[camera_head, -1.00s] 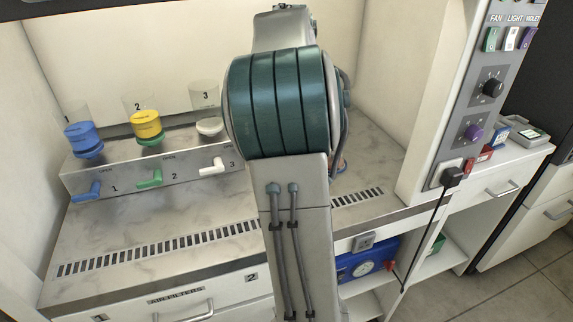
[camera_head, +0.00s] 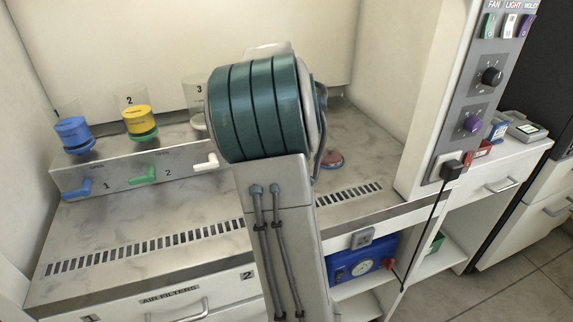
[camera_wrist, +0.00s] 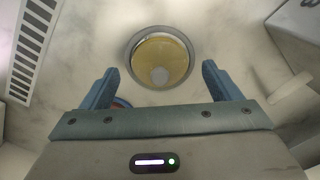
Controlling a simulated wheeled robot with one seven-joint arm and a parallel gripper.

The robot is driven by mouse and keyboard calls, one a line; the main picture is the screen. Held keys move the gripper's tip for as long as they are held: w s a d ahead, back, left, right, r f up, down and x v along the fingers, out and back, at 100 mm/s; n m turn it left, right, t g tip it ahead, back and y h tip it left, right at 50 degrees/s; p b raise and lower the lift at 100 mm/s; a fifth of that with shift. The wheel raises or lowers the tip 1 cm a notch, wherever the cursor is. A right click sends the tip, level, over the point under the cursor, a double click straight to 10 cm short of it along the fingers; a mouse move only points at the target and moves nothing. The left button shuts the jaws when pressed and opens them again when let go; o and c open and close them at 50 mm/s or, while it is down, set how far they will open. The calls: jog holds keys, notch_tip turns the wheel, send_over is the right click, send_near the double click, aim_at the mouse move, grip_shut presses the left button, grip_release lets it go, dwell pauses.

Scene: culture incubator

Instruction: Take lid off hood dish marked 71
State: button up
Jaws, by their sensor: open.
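In the wrist view, a round dish (camera_wrist: 176,48) with yellowish contents and a pale grey round patch lies on the marbled hood floor, just beyond my fingertips. I cannot read a number on it or tell whether a lid is on it. My gripper (camera_wrist: 159,70) is open and empty, its two blue fingers apart. An orange and blue round thing (camera_wrist: 122,102) is mostly hidden behind the gripper's body, beside the left finger. In the head view, my arm hides the gripper; a reddish round dish (camera_head: 327,161) shows on the hood floor right of my arm.
A steel filter stand (camera_head: 110,170) with blue (camera_head: 73,133) and yellow (camera_head: 137,121) funnels and tap levers is at the left. A slotted vent (camera_head: 150,245) runs along the front. The hood's right wall carries a control panel (camera_head: 485,90).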

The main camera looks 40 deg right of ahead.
jog(key=c, duration=1)
jog(key=shift+c, duration=0.2)
